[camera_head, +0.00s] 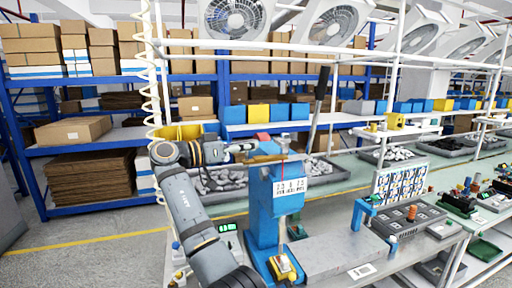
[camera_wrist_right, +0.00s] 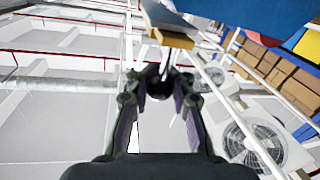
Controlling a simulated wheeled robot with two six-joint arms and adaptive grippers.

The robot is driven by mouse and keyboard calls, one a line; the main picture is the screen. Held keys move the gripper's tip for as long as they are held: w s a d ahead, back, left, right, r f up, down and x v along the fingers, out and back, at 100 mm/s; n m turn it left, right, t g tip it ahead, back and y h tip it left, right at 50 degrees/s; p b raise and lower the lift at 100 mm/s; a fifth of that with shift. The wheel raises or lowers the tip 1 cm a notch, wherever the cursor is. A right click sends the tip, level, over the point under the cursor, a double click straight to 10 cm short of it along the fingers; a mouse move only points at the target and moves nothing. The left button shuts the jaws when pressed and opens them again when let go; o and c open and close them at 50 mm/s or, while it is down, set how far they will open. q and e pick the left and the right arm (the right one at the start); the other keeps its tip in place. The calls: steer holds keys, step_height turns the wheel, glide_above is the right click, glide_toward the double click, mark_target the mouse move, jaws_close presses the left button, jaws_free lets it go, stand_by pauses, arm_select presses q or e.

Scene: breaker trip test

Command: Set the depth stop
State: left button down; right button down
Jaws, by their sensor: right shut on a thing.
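A blue press (camera_head: 262,205) stands on the bench, with a white scale label (camera_head: 291,187), a thin red pointer line beside the label, a red part on top and a long dark-tipped lever (camera_head: 318,95). My right gripper (camera_head: 252,147) reaches in from the left at the press's upper left side. In the right wrist view my right gripper (camera_wrist_right: 160,80) has its fingers closed around a small dark round knob (camera_wrist_right: 158,87), below a pale metal part of the press. The fingers hide much of the knob. Which part is the depth stop is hard to tell. My left gripper is not in view.
A yellow box with a switch (camera_head: 284,270) sits at the press's foot. A grey tray of breakers (camera_head: 408,218), a blue stand (camera_head: 361,212) and a panel (camera_head: 400,182) stand to the right. Parts trays (camera_head: 222,180) lie behind. Some bench surface right of the press is clear.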

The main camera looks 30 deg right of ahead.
steer(key=c, duration=1.6)
jaws_free()
steer(key=shift+a+f, duration=0.15)
steer(key=shift+f, duration=0.05)
steer(key=shift+c, duration=0.2)
steer(key=o, duration=0.5)
steer(key=shift+a+r, duration=0.15)
steer(key=shift+a, duration=0.4)
steer(key=shift+w+a, duration=0.1)
steer(key=shift+a, duration=0.1)
steer(key=shift+d, duration=0.3)
steer(key=a, duration=0.7)
steer(key=shift+w+a, duration=0.15)
steer(key=shift+a, duration=0.2)
